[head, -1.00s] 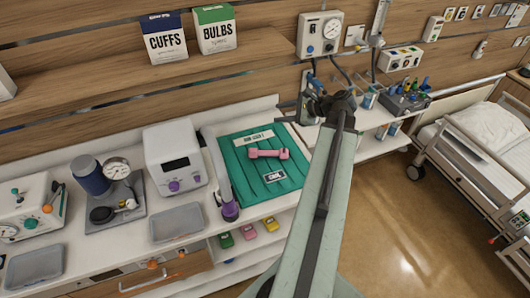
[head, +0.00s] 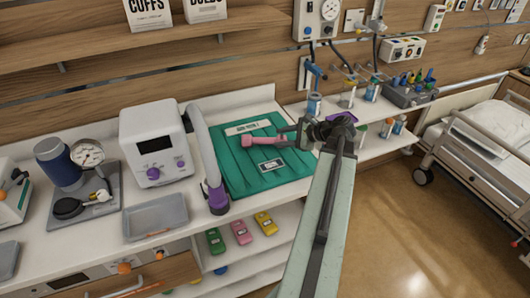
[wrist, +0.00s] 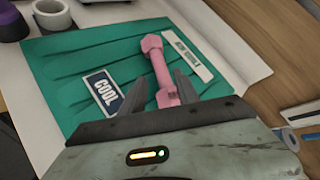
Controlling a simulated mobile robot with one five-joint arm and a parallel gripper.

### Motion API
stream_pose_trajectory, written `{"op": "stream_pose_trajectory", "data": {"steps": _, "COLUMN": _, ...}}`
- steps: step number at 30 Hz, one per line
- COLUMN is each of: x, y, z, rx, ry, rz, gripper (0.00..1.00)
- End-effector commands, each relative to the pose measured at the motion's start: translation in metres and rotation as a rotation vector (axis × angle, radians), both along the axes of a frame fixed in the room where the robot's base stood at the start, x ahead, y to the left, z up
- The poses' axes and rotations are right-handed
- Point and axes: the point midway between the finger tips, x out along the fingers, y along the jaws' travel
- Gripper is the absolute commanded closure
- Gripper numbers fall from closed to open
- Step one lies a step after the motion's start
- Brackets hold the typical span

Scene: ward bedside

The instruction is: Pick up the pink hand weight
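The pink hand weight (head: 258,141) lies on the green mat (head: 240,177), partly hidden by my gripper in the head view. My gripper (head: 280,135) is low over the mat at the weight's right end. In the wrist view the weight (wrist: 155,58) extends away from my gripper (wrist: 161,76). One finger stands on each side of its handle, with the near end close to the palm. The fingers look apart, with small gaps beside the handle. Whether the weight touches the palm is hidden.
A white device (head: 155,145) with a hose and purple nozzle (head: 217,196) stands left of the mat. A grey tray (head: 156,217) lies in front of it. Bottles and a caddy (head: 410,94) stand to the right. Coloured items sit on the shelf below.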

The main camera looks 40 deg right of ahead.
Motion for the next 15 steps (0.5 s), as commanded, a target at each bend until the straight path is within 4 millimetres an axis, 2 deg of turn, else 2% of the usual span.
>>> {"op": "stream_pose_trajectory", "data": {"steps": 15, "x": 0.028, "y": 0.006, "z": -0.021, "rx": 0.000, "ry": 0.000, "rz": 0.000, "gripper": 0.62}}
